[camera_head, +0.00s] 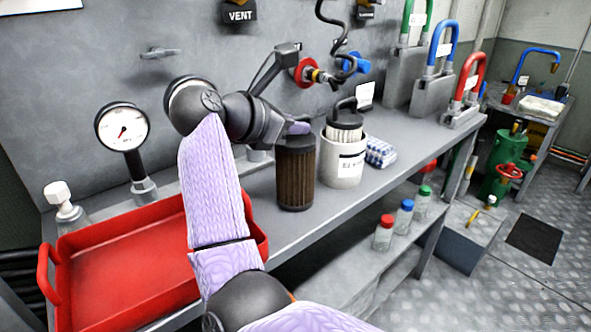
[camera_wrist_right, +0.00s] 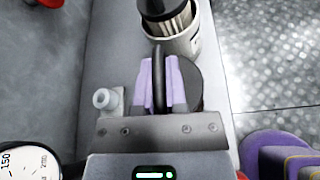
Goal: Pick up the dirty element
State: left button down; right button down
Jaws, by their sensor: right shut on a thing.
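The dirty element (camera_head: 296,178) is a dark brown pleated cylinder with a black top, upright at the bench's front edge. My right gripper (camera_head: 298,128) is at its top, fingers pointing down onto it. In the right wrist view the purple finger pads (camera_wrist_right: 161,84) are shut on the element's thin black handle, with its dark round top (camera_wrist_right: 193,84) below. I cannot tell whether its base touches the bench. A pale pleated element (camera_head: 344,133) with a black handle stands in a labelled white canister (camera_head: 343,165) just right of it. My left gripper is not in view.
A red tray (camera_head: 110,275) lies left on the bench, partly behind my right arm. A pressure gauge (camera_head: 124,130) stands behind it. A folded blue-white cloth (camera_head: 380,152) lies right of the canister. Capped bottles (camera_head: 383,235) stand on the lower shelf.

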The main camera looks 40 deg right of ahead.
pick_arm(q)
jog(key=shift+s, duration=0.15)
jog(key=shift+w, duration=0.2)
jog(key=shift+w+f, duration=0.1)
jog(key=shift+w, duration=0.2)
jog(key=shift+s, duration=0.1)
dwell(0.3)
